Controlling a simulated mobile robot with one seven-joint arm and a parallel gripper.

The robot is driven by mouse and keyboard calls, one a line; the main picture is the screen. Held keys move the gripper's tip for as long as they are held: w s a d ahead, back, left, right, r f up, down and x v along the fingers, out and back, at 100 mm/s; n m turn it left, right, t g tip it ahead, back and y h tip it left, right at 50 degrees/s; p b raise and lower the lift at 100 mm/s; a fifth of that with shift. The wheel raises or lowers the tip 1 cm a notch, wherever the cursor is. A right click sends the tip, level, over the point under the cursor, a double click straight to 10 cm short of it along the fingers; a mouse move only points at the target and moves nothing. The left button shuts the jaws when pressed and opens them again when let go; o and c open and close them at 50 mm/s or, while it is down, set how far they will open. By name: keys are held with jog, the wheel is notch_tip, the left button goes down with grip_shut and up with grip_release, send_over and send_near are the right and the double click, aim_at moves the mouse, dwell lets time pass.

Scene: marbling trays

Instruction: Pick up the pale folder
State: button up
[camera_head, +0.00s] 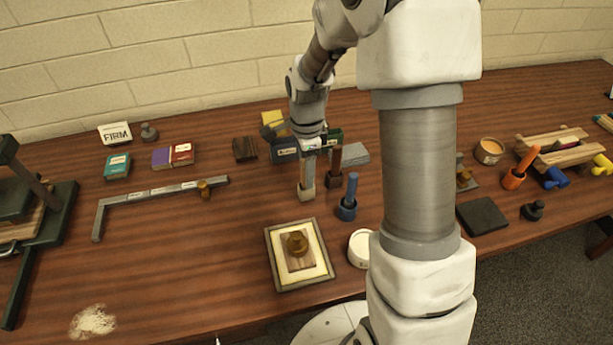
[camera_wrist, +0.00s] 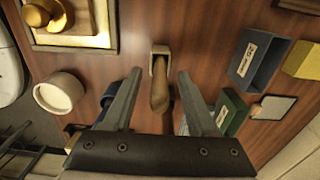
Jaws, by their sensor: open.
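The pale folder (camera_head: 308,172) looks like a tan, upright tool standing in a small pale holder (camera_head: 306,194) in the middle of the table. In the wrist view the folder (camera_wrist: 160,94) shows from above, with its holder (camera_wrist: 160,56) at its foot. My gripper (camera_wrist: 160,76) is open, its fingers on either side of the folder with a gap to each. In the head view my gripper (camera_head: 311,147) is above the folder, its fingers partly hidden by my wrist.
A blue-handled tool (camera_head: 351,188) and a brown tool (camera_head: 335,160) stand close on the right. A framed tray (camera_head: 272,257) with a brass-knobbed block and a white round tub (camera_head: 360,247) are nearer. A dark blue box (camera_wrist: 258,60) and green box (camera_wrist: 233,112) are close behind.

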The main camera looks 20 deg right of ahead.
jog(key=shift+f, duration=0.5)
grip_shut()
jog(key=shift+r, duration=0.1)
